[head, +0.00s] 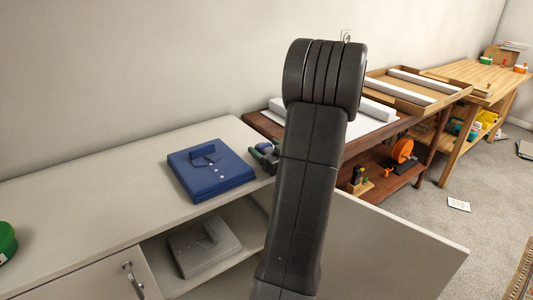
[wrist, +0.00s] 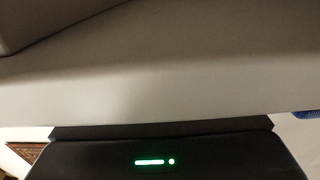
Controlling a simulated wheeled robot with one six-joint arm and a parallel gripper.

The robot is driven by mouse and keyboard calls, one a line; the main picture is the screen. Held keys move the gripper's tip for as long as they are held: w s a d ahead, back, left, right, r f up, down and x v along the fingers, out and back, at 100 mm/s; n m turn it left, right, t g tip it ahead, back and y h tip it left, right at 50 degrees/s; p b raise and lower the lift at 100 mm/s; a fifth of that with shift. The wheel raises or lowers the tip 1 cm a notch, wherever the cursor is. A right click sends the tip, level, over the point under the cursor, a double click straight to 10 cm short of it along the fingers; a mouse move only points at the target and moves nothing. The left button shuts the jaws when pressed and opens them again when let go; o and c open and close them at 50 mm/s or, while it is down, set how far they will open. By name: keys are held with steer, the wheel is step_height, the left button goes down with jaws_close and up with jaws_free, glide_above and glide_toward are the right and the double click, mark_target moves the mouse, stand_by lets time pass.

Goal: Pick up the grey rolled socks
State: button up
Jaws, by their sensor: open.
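I cannot make out the grey rolled socks in either view. A small green and dark item (head: 264,153) sits on the cabinet top beside my arm, partly hidden by it; I cannot tell what it is. My arm rises through the middle of the head view and hides part of the cabinet and the bench behind. My gripper's fingers show in neither view. The wrist view is filled mostly by a pale surface (wrist: 160,85) close to the camera, with a dark body with a green light below it.
The cabinet door (head: 390,250) stands open at right. A green round item (head: 6,242) is at far left. Wooden benches stand behind; carpet is at right.

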steer(key=c, duration=1.1)
